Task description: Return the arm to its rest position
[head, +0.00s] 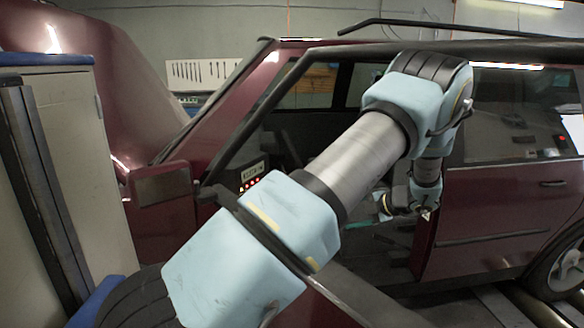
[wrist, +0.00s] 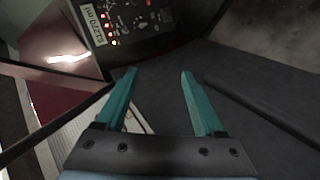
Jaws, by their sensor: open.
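My gripper (wrist: 158,78) shows in the wrist view with two teal fingers spread apart and nothing between them. In the head view my blue and grey arm (head: 350,165) reaches forward to the open front doorway of a dark red car (head: 495,215). The arm bends down at its far end, and the gripper there is small and partly hidden by the wrist. In the wrist view the fingers point toward a dark surface inside the car, below a control box (wrist: 125,22) with lit buttons.
The control box also shows in the head view (head: 252,177), behind the arm. The car's window frame and roof edge lie close around the arm. A pale cabinet (head: 75,130) stands at the left. A rear wheel (head: 567,270) is at the lower right.

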